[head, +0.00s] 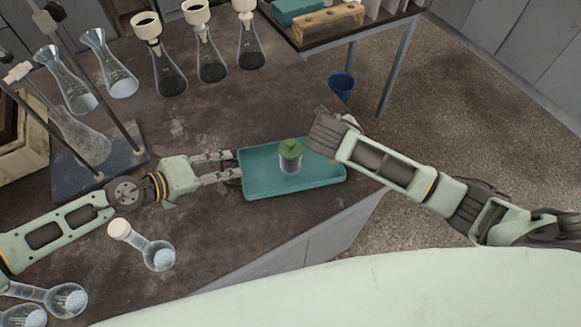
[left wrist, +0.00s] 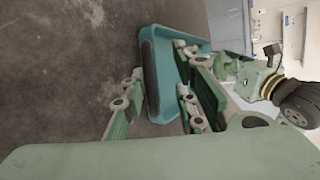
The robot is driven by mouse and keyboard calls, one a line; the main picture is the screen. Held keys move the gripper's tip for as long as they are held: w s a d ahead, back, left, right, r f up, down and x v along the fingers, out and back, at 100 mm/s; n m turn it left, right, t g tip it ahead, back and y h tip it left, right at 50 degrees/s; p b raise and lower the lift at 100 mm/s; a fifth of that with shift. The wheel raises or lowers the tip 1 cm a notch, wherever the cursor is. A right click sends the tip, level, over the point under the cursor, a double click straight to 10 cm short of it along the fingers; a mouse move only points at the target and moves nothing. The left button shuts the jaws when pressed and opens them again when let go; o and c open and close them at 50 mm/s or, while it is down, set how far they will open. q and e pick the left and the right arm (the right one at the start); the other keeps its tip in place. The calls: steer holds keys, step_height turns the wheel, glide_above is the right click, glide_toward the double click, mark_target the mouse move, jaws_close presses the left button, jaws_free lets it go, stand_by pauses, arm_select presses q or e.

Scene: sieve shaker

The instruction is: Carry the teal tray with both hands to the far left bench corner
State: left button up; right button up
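The teal tray (head: 262,187) lies near the bench's front right edge, its right end close to the corner. In the left wrist view the fingers (left wrist: 160,108) are apart near the tray's end wall (left wrist: 150,75), which has a dark handle; contact is unclear. My right gripper (head: 326,135) is at the tray's right end; its fingertips are hard to make out, so its opening is unclear.
Conical flasks (head: 165,75) line the back of the bench (head: 200,112). A stand with a dark base plate (head: 95,165) and a wooden crate (head: 22,145) are at left. A stoppered flask (head: 158,255) lies in front. A blue bin (head: 341,86) is on the floor beyond.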

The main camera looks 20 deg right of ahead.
arm_select(q)
step_height(320, 180, up, 9)
steer(key=shift+f, duration=0.2)
steer(key=shift+r, duration=0.15)
arm_select(e)
steer(key=shift+s+a+r, duration=0.15)
steer(key=shift+a+r, duration=0.15)
steer(key=shift+r, duration=0.1)
steer(key=v, duration=0.5)
steer(key=shift+a+r, duration=0.5)
steer(key=shift+s+r, duration=0.3)
steer(key=shift+s, duration=0.1)
